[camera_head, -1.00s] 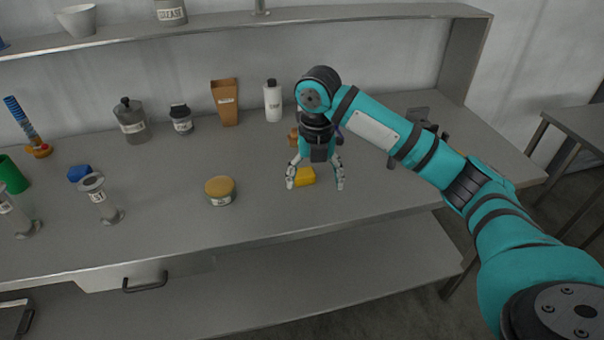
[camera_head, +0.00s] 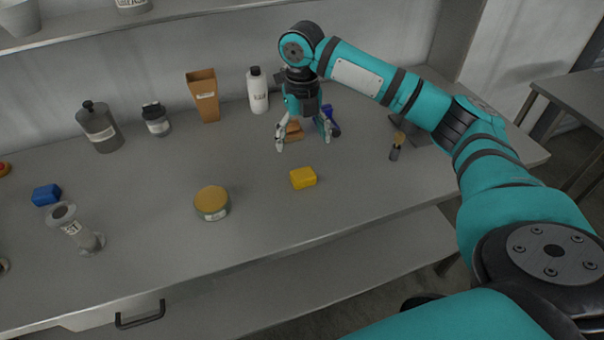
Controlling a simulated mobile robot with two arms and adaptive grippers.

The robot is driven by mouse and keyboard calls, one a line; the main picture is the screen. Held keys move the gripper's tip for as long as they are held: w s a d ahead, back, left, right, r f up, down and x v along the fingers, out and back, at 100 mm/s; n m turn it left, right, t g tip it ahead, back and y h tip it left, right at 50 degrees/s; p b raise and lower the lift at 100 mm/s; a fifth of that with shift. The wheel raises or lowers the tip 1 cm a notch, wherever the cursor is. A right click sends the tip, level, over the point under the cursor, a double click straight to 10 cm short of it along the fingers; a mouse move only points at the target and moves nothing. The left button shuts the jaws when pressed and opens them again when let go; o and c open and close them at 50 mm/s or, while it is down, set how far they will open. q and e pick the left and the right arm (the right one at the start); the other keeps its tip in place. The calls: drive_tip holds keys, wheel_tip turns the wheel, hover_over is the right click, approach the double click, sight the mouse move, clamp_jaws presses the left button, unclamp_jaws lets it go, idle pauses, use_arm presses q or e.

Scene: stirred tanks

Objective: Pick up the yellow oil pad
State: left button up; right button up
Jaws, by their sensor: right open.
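The yellow oil pad (camera_head: 303,178) is a small bright yellow block lying on the grey metal table (camera_head: 250,260), right of the middle. My right gripper (camera_head: 303,146) points down behind the pad, farther from me, with its fingers spread. It is open and apart from the pad. A brown object (camera_head: 294,131) stands behind and partly between its fingers, and I cannot tell whether they touch. My left gripper is not in view.
A round yellow-lidded tin (camera_head: 212,202) stands left of the pad. A blue block (camera_head: 46,195) and a clear labelled vessel (camera_head: 77,229) are at left. Bottles, a brown container (camera_head: 203,95) and a white bottle (camera_head: 258,90) line the back. The table in front of the pad is clear.

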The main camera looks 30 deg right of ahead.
sight(303, 173)
wheel_tip(303, 173, down, 4)
drive_tip(key=shift+r, duration=0.1)
wheel_tip(303, 173, down, 3)
drive_tip(key=shift+f+p, duration=0.1)
drive_tip(key=shift+p, duration=0.4)
drive_tip(key=f, duration=0.2)
drive_tip(key=s+f+p, duration=0.1)
drive_tip(key=f, duration=0.1)
drive_tip(key=shift+a+f, duration=0.1)
drive_tip(key=shift+f, duration=0.05)
drive_tip(key=shift+w+f, duration=0.1)
drive_tip(key=shift+f, duration=0.15)
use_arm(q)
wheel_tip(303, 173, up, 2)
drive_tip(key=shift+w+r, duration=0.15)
use_arm(e)
drive_tip(key=c, duration=1.1)
